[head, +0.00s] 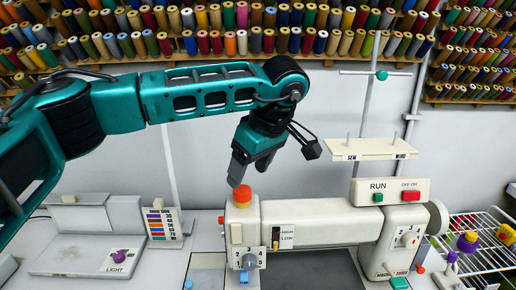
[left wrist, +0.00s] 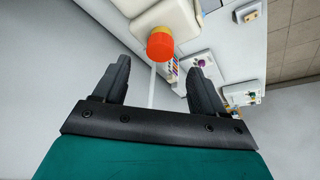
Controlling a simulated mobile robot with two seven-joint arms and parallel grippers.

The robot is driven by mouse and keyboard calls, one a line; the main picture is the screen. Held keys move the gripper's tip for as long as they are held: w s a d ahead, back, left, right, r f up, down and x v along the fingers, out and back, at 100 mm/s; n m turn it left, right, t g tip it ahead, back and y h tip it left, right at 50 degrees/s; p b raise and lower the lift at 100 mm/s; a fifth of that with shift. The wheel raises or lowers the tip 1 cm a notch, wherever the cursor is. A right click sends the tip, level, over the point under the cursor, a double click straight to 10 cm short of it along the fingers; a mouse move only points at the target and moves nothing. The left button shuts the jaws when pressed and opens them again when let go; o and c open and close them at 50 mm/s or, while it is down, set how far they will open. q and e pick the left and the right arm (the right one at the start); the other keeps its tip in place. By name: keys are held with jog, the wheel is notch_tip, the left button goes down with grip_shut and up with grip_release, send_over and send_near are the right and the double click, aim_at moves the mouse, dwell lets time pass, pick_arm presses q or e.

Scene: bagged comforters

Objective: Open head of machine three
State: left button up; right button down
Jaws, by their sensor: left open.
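Machine three (head: 320,222) is a cream sewing machine in the middle of the head view, with RUN and OFF/ON switches on its right part. An orange-red knob (head: 242,193) tops its head (head: 242,232) at the left end. The same knob (left wrist: 160,44) shows in the left wrist view, ahead of the fingers and between their lines. My left gripper (head: 236,178) points down just above the knob in the head view; its fingers (left wrist: 160,75) are open with nothing between them. Whether a fingertip touches the knob is unclear. My right gripper is in neither view.
A flat unit with a purple LIGHT knob (head: 118,256) and a striped color chart (head: 163,226) stand to the left. A white wire rack (head: 485,250) with spools is at the right. Thread shelves (head: 220,30) line the wall behind. A thin thread stand (head: 367,110) rises behind the machine.

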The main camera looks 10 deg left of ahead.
aim_at(242, 190)
pick_arm(q)
jog(key=shift+x, duration=2.7)
jog(key=shift+c, duration=0.3)
jog(key=c, duration=1.1)
jog(key=n, duration=0.1)
jog(key=n+g+p, duration=0.1)
jog(key=n, duration=0.1)
jog(key=shift+w+d+r+n+y, duration=0.1)
jog(key=shift+r+n+y, duration=0.05)
jog(key=shift+n+y, duration=0.15)
jog(key=shift+n+g+p, duration=0.3)
jog(key=shift+n+g, duration=0.2)
jog(key=shift+n, duration=0.3)
